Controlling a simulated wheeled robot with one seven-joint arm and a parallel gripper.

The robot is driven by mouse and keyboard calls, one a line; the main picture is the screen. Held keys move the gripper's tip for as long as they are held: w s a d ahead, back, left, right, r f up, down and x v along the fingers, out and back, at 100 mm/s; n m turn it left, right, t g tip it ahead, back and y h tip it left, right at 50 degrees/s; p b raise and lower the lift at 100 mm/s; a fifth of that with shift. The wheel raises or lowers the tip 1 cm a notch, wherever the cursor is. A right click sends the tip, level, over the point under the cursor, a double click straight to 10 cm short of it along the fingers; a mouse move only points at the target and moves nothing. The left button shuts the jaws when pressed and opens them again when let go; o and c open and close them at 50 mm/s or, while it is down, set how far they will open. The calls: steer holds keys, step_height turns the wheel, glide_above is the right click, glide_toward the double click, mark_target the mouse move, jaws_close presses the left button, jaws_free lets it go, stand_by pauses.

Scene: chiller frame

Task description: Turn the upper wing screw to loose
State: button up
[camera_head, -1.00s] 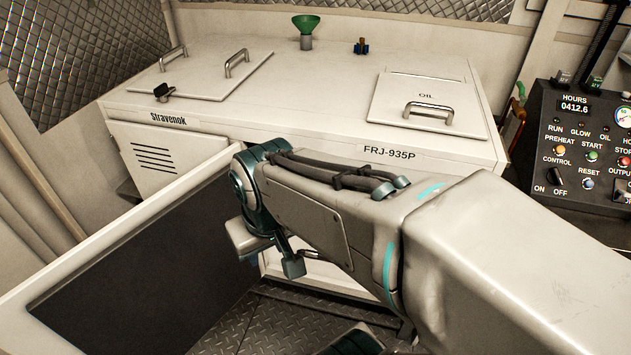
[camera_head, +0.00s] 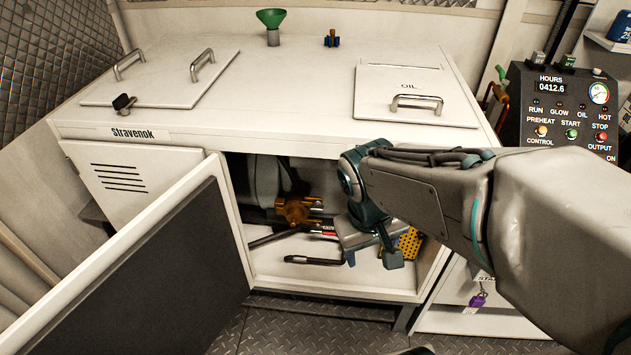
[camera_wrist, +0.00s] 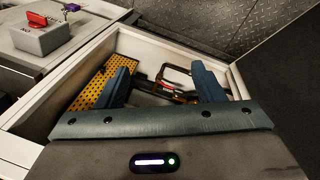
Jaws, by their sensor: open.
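Inside the open cabinet, an orange-brass fitting (camera_head: 293,210) shows in the head view, with two short prongs pointing right, one above the other. The upper prong (camera_head: 314,199) may be the upper wing screw; it is too small to tell its shape or setting. My gripper (camera_head: 372,257) is at the right part of the cabinet opening, right of and below the fitting, and apart from it. In the wrist view my gripper (camera_wrist: 165,76) has its two blue fingers wide apart, with nothing held between them. The fitting is not clearly seen in the wrist view.
The cabinet door (camera_head: 165,275) stands open at the left. The cabinet top edge is above my gripper. A control panel (camera_head: 570,110) stands at the right.

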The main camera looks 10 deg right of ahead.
steer(key=w+d+f+n+g+h+b, duration=0.1)
steer(key=d+f+n+h+b, duration=0.15)
steer(key=f, duration=0.25)
steer(key=w+d+f+n+g+h+b, duration=0.1)
steer(key=w+d+f+n+h, duration=0.15)
steer(key=f, duration=0.25)
steer(key=n+t+y+b, duration=0.1)
steer(key=n+t+b, duration=0.9)
steer(key=n+t, duration=1.2)
glide_toward(316, 210)
steer(key=w+r+n+g, duration=0.1)
steer(key=w, duration=0.2)
steer(key=w+d+r+n+g+b, duration=0.1)
steer(key=w, duration=0.1)
steer(key=w+d+r+n+g+b, duration=0.1)
steer(key=w+n, duration=0.1)
steer(key=w, duration=0.1)
steer(key=shift+w+d+r+g, duration=0.15)
steer(key=shift+w+d+g, duration=0.15)
steer(key=shift+g, duration=0.1)
steer(key=c, duration=1)
